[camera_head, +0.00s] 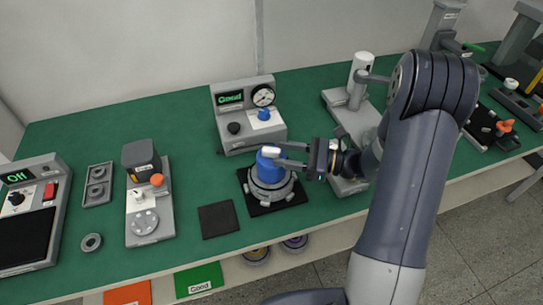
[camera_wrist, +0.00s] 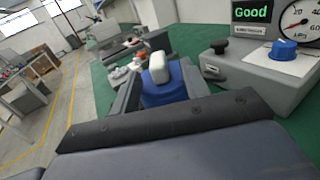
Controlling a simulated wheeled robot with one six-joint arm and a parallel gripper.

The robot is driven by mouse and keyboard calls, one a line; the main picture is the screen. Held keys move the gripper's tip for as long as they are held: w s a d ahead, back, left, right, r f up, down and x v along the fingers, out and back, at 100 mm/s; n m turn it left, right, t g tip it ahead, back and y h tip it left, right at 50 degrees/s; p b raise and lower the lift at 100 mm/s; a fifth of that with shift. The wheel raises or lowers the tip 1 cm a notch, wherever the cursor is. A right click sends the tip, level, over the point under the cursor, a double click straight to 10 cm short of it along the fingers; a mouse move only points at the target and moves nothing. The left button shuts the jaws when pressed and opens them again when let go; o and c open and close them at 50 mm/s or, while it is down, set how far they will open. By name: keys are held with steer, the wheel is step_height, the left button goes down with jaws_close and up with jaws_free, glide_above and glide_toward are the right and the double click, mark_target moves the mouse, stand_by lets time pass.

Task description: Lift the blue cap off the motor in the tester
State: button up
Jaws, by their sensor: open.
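The motor (camera_head: 270,185) is a round grey unit with knobs around its rim, standing on a black square pad. The blue cap (camera_head: 265,168) sits on top of it and has a pale knob on top. In the wrist view the blue cap (camera_wrist: 164,95) shows with its white knob (camera_wrist: 158,66) upright. My gripper (camera_head: 279,153) is open and reaches in from the right at the cap's height. In the wrist view its fingers (camera_wrist: 160,88) lie on either side of the cap. I cannot tell whether they touch it.
A grey gauge box (camera_head: 230,130) with a "Good" display and a blue knob (camera_head: 264,114) stands just behind the motor. A dark square pad (camera_head: 218,220) lies to the left. A grey stand (camera_head: 358,95) is to the right. The green table (camera_head: 60,130) has free room at back left.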

mark_target(281, 154)
steer(key=shift+x, duration=2)
steer(key=shift+s, duration=0.1)
steer(key=shift+c, duration=0.2)
jaws_close()
